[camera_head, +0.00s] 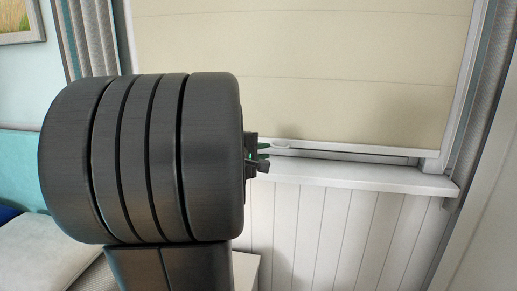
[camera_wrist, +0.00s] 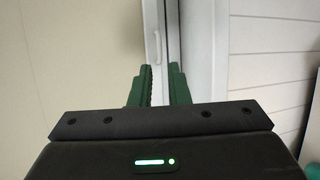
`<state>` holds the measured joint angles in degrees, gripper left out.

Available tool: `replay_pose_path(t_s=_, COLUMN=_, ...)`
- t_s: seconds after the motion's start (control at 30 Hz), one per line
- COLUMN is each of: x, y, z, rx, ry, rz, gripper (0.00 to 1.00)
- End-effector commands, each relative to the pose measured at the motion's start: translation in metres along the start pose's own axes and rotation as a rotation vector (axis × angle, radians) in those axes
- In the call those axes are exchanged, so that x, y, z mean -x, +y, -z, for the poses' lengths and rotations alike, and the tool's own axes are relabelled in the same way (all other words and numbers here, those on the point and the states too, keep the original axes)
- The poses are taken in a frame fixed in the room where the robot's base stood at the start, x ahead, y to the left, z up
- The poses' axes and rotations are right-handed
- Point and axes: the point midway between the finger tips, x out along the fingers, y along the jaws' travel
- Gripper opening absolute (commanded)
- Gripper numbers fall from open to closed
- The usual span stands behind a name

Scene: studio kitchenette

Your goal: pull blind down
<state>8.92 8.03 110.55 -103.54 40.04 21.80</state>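The cream blind (camera_head: 310,70) hangs over the window, with its lower edge a little above the sill. A small pale pull tab (camera_head: 281,147) sits at that lower edge. My gripper (camera_head: 266,158) is just left of and slightly below the tab; my dark arm link hides most of it. In the wrist view the blind (camera_wrist: 65,60) fills the left side, and the tab (camera_wrist: 156,42) shows on its pale bottom rail. The green fingers of my gripper (camera_wrist: 160,70) are apart with a gap between them. The tab is beyond the fingertips. I cannot tell if anything is touching.
The white sill (camera_head: 370,176) juts out below the blind, above white panelled wall (camera_head: 340,235). A grey curtain (camera_head: 92,40) hangs at left. A teal seat back (camera_head: 20,165) and pale cushions (camera_head: 45,255) are at lower left. A white window frame (camera_head: 468,80) borders the right.

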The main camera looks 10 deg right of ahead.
Motion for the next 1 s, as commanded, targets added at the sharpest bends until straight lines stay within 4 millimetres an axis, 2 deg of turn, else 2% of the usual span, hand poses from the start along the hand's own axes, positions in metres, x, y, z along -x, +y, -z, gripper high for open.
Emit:
replay_pose_path(t_s=0.03, x=-0.013, y=-0.001, z=-0.001, rx=0.001, ry=-0.004, rz=0.002, gripper=0.16)
replay_pose_path(t_s=0.2, x=-0.047, y=0.0, z=-0.001, rx=0.0, ry=-0.004, rz=0.001, gripper=0.16)
replay_pose_path(t_s=0.4, x=-0.073, y=0.0, z=0.0, rx=0.0, ry=-0.001, rz=0.0, gripper=0.16)
replay_pose_path(t_s=0.6, x=-0.083, y=0.001, z=0.0, rx=0.0, ry=-0.001, rz=-0.002, gripper=0.16)
replay_pose_path(t_s=0.83, x=-0.083, y=0.001, z=0.0, rx=0.0, ry=0.0, rz=-0.001, gripper=0.16)
replay_pose_path(t_s=0.93, x=-0.083, y=0.001, z=0.0, rx=0.0, ry=0.0, rz=-0.001, gripper=0.0)
replay_pose_path(t_s=1.0, x=-0.083, y=0.001, z=0.0, rx=0.0, ry=0.0, rz=-0.001, gripper=0.0)
